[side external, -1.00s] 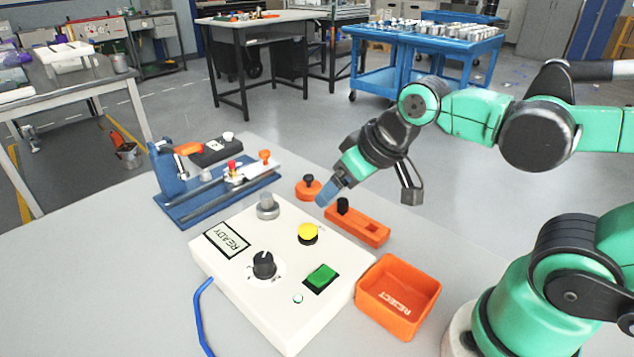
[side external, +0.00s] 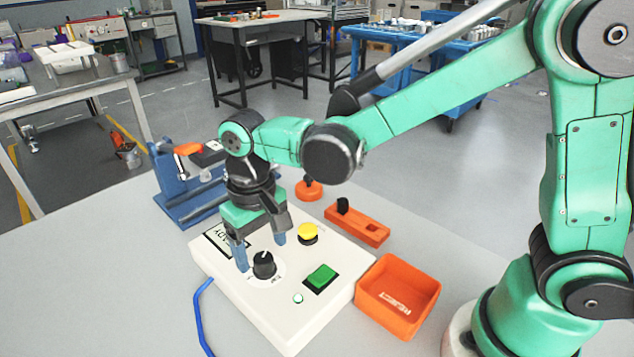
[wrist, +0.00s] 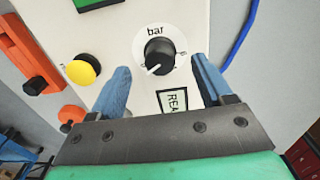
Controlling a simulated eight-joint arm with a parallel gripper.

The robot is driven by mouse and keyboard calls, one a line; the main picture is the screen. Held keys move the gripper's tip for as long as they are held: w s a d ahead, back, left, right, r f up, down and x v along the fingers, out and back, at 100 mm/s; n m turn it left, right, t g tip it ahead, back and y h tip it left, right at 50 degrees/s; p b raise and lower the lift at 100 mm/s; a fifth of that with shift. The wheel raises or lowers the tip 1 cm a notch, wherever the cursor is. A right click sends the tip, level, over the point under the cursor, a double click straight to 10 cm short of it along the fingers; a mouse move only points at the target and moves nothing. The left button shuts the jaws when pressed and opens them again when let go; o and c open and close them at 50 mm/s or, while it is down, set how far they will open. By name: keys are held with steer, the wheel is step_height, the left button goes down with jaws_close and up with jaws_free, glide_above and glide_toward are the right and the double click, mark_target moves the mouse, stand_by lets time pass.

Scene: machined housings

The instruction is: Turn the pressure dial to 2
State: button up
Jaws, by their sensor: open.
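The pressure dial (side external: 264,264) is a black knob with a white pointer line on the white control box (side external: 285,318). In the wrist view the dial (wrist: 159,56) sits inside a white scale marked "bar", and its pointer is toward the lower left of that picture. My gripper (side external: 260,254) points down over the box, with its blue fingers spread wide. In the wrist view my gripper (wrist: 160,80) has one finger on each side of the dial, apart from it. The scale numbers are too small to read.
The box also carries a yellow button (side external: 308,233), a green button (side external: 321,277) and a READY display (wrist: 173,101). An orange REJECT bin (side external: 397,297) stands right of the box. A blue fixture (side external: 182,190) stands behind it, partly hidden by my arm.

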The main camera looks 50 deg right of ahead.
steer(key=shift+f, duration=1.15)
jaws_close()
steer(key=shift+n, duration=0.3)
steer(key=n, duration=0.3)
steer(key=shift+n, duration=0.4)
steer(key=n, duration=0.4)
steer(key=shift+n, duration=0.3)
